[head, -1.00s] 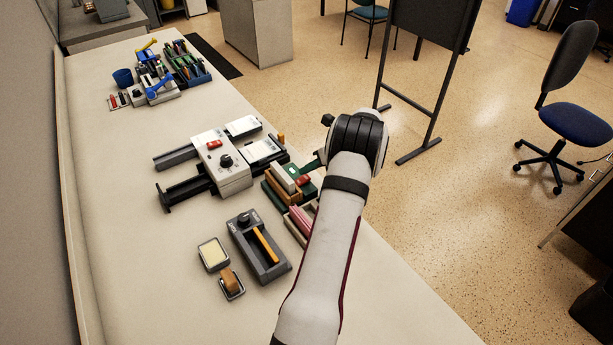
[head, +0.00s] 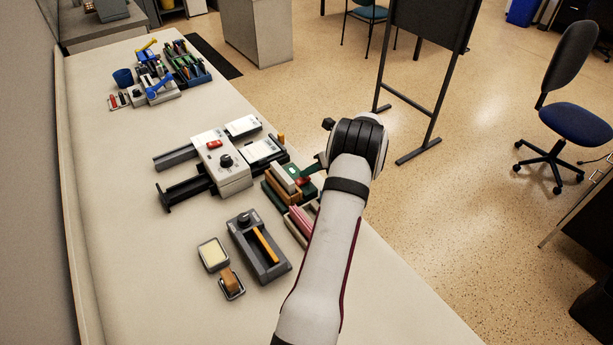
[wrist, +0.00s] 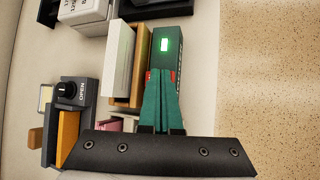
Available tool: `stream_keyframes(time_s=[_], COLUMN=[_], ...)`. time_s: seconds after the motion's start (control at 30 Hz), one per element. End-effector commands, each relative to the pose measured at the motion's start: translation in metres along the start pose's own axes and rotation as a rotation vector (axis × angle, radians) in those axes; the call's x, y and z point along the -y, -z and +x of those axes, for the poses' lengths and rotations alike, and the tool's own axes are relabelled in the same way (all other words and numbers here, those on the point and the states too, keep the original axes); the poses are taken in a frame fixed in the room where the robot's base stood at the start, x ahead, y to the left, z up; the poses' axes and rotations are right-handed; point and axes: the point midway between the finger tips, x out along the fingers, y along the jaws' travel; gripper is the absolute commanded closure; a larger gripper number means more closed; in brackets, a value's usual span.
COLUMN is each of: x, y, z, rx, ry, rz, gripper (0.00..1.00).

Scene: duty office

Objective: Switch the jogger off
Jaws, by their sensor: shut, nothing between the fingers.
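The green box (wrist: 172,62), which appears to be the jogger, stands beside a wooden-edged holder with a white block in the wrist view. In the head view, the box (head: 312,189) is partly hidden by my arm. A red switch (head: 303,182) is on its top; in the wrist view its red ends (wrist: 177,76) show on both sides of my fingers. My gripper (wrist: 161,78) is shut and empty, its green fingertips over the middle of that switch. I cannot tell whether they touch it.
A grey-white machine (head: 232,177) with a red switch and black knob stands to the left. A dark device with a yellow bar (head: 259,250) and a small sponge tray (head: 213,254) stand nearer. Pink pads lie beside my arm. The left bench strip is clear.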

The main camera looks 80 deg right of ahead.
Motion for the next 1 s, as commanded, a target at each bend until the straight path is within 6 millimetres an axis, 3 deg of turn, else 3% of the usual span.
stream_keyframes(time_s=[0.47,1.0], x=[0.001,-0.007], y=[0.001,-0.007], z=[0.002,-0.009], rx=[-0.001,-0.001], ry=[0.000,0.000], rz=[0.000,-0.001], gripper=[1.00,1.00])
